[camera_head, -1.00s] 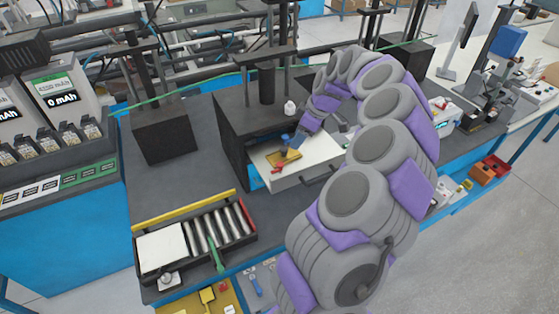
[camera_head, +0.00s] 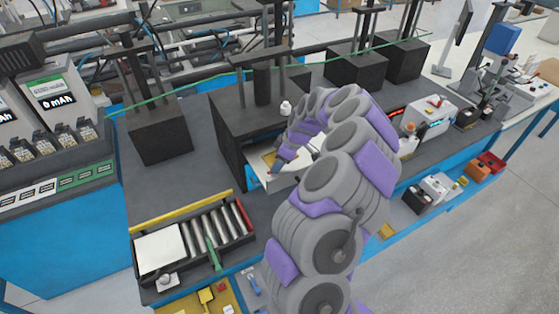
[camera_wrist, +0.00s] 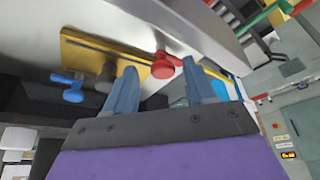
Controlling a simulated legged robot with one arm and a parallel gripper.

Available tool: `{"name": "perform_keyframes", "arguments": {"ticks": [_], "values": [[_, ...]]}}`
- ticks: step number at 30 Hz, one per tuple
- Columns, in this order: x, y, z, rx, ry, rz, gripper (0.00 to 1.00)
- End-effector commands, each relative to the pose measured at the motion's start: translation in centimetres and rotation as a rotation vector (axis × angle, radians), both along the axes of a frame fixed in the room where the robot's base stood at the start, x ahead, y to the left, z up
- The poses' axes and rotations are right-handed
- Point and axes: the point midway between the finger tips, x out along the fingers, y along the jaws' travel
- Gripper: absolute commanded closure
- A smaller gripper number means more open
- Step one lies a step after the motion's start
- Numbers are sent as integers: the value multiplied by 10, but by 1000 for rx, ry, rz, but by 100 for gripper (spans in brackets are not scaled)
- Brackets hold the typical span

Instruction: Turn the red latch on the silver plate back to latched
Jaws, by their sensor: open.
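The silver plate (camera_head: 265,182) is the pale panel in the open bay of a dark press, left of my arm in the head view. It also shows in the wrist view (camera_wrist: 205,28). In the head view my arm hides much of the plate.
A blue knob (camera_wrist: 70,88) and a dark knob lie left of the red latch in the wrist view. The dark press (camera_head: 228,135) stands around the plate. A roller tray (camera_head: 200,232) is on the bench at front left. Bare bench lies between them.

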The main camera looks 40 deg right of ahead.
Motion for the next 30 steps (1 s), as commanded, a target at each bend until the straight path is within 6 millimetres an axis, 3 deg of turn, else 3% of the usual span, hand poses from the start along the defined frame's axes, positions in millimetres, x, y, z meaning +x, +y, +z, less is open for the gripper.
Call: {"name": "perform_keyframes", "arguments": {"ticks": [4,21,30], "values": [[0,1,0,-1,0,0,46],[0,0,0,-1,1,0,100],[-1,-1,0,-1,2,-35,100]]}}
